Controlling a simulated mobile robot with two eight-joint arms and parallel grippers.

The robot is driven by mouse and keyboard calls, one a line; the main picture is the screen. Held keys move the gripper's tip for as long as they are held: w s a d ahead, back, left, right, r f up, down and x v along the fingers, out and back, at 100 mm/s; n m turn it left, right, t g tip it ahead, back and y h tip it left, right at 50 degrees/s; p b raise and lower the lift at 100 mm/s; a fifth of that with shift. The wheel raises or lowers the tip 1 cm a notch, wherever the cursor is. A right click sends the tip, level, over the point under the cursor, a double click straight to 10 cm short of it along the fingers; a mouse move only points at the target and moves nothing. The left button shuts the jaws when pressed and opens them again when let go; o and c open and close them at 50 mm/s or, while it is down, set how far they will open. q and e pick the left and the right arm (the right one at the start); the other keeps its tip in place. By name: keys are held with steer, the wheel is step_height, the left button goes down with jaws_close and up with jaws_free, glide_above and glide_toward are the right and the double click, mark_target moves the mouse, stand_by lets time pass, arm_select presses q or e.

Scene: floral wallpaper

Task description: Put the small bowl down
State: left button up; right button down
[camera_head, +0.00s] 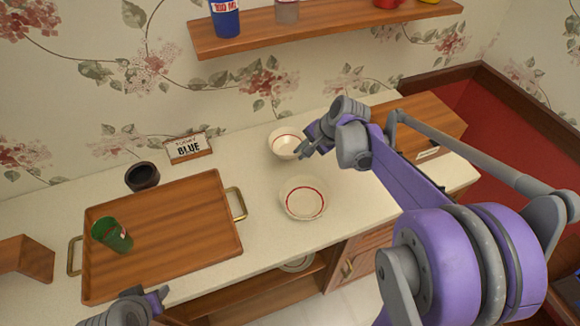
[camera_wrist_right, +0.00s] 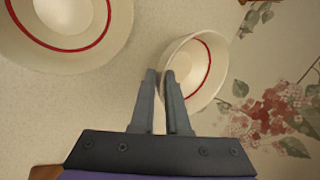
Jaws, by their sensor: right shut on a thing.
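The small bowl (camera_head: 284,145), cream with a red ring inside, is at the back of the counter near the wall. My right gripper (camera_head: 301,151) is shut on its near right rim. In the right wrist view the small bowl (camera_wrist_right: 196,72) looks tilted, with the fingers (camera_wrist_right: 161,76) pinching its rim. Whether its base touches the counter cannot be told. A wider cream bowl (camera_head: 304,198) with a red ring sits just in front, and also shows in the wrist view (camera_wrist_right: 68,52). My left gripper (camera_head: 152,299) is at the bottom left, partly cut off, its opening unclear.
A wooden tray (camera_head: 190,253) with brass handles holds a green cup (camera_head: 112,235). A dark cup (camera_head: 142,176) and a small sign (camera_head: 189,148) stand behind it. A wall shelf (camera_head: 320,22) runs above. Bare counter (camera_head: 235,165) lies left of the bowls.

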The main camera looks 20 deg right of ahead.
step_height(320, 180, down, 7)
steer(key=shift+w+r, duration=0.1)
steer(key=shift+r, duration=0.05)
stand_by(0.4)
steer(key=shift+f+b, duration=0.2)
steer(key=shift+b, duration=0.1)
steer(key=c, duration=0.9)
jaws_free()
steer(key=shift+r, duration=0.15)
